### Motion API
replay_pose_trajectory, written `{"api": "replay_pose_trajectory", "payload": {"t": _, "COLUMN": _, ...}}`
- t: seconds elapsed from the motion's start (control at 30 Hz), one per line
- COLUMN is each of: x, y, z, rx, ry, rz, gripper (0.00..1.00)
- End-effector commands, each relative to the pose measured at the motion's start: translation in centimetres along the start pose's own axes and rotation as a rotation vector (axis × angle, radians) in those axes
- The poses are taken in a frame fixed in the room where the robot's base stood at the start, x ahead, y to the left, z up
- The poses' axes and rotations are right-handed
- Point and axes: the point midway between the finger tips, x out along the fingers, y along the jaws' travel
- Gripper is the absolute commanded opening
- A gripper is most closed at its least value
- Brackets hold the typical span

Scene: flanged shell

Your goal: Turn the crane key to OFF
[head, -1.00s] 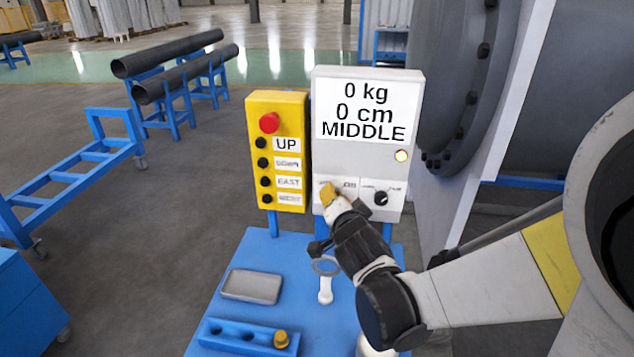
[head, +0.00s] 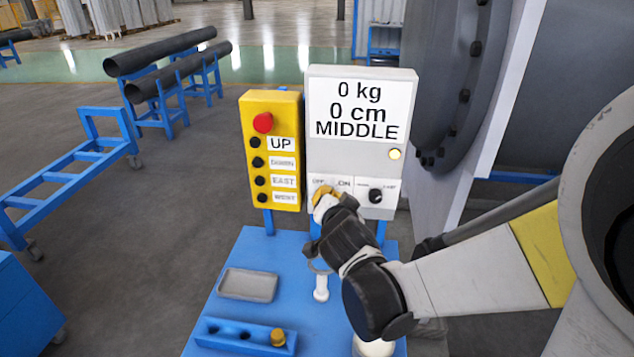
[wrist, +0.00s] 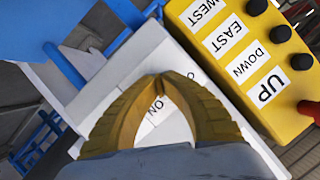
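The grey-white crane panel (head: 357,148) reads "0 kg, 0 cm, MIDDLE", with a lit lamp (head: 395,154) below the display. At its lower left is the key switch plate (head: 344,183) marked OFF and ON. My gripper (head: 324,192) is at this plate, just below the labels. In the wrist view its two yellow fingers (wrist: 172,76) arch together and their tips meet in front of the plate, where the ON label (wrist: 158,104) shows between them. The key itself is hidden behind the fingers, so I cannot tell its angle or whether it is gripped.
A black knob (head: 376,196) sits just right of my gripper. The yellow button box (head: 272,150) with a red button stands close on the left. Below, the blue table (head: 237,262) holds a grey tray (head: 248,285), a blue holed block (head: 225,336) and a white ring-topped piece (head: 321,287).

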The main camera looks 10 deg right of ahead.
Motion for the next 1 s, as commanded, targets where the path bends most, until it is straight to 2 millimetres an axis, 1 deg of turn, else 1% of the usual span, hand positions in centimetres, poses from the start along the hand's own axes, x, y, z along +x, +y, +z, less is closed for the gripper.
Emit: {"api": "replay_pose_trajectory", "payload": {"t": 1.0, "x": 0.13, "y": -0.16, "z": 0.21, "rx": -0.885, "ry": 0.001, "rz": 0.365, "gripper": 0.0}}
